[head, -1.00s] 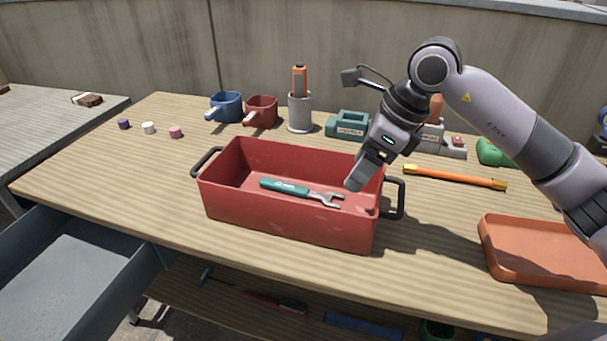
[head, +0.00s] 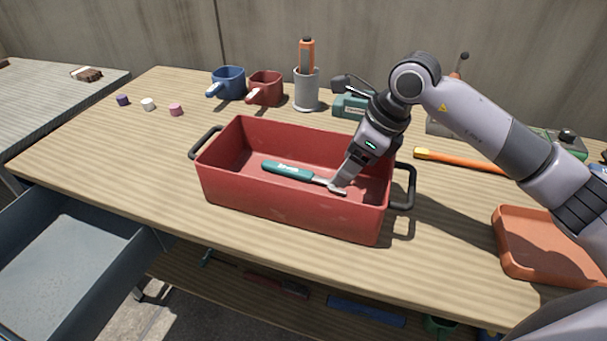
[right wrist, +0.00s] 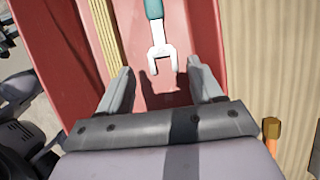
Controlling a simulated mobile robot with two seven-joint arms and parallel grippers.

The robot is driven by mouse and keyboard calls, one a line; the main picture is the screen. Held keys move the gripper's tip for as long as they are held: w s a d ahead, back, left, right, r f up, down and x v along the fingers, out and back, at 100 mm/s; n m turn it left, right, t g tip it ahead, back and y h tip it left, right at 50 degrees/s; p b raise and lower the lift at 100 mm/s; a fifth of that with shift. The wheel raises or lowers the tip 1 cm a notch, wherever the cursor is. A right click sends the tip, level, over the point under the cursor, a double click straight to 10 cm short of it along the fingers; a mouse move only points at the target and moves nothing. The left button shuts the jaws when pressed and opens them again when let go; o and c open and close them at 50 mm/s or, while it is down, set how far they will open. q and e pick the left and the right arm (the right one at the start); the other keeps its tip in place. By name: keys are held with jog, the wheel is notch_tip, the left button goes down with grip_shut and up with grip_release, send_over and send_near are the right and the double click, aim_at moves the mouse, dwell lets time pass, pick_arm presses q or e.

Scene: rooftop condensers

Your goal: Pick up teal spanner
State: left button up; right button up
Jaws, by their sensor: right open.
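The teal spanner (head: 288,171) lies on the floor of the red bin (head: 290,213), its teal handle to the left and its metal open-ended jaw to the right. My right gripper (head: 340,186) reaches down into the bin at the jaw end and hides part of the jaw in the head view. In the right wrist view the spanner's jaw (right wrist: 163,57) lies ahead, between the lines of the two open fingers (right wrist: 160,90), and nothing is held. My left gripper does not show.
The bin has a dark handle (head: 411,187) at its right end. An orange tray (head: 545,245) is at the right, with an orange-handled tool (head: 455,160) behind it. Blue (head: 229,83) and red (head: 266,88) mugs stand behind the bin. A grey drawer (head: 65,255) is open at lower left.

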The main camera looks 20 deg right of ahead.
aim_at(304, 176)
jog(key=x, duration=0.4)
jog(key=shift+w+f, duration=0.15)
jog(key=shift+f, duration=0.15)
jog(key=shift+r, duration=0.1)
grip_shut()
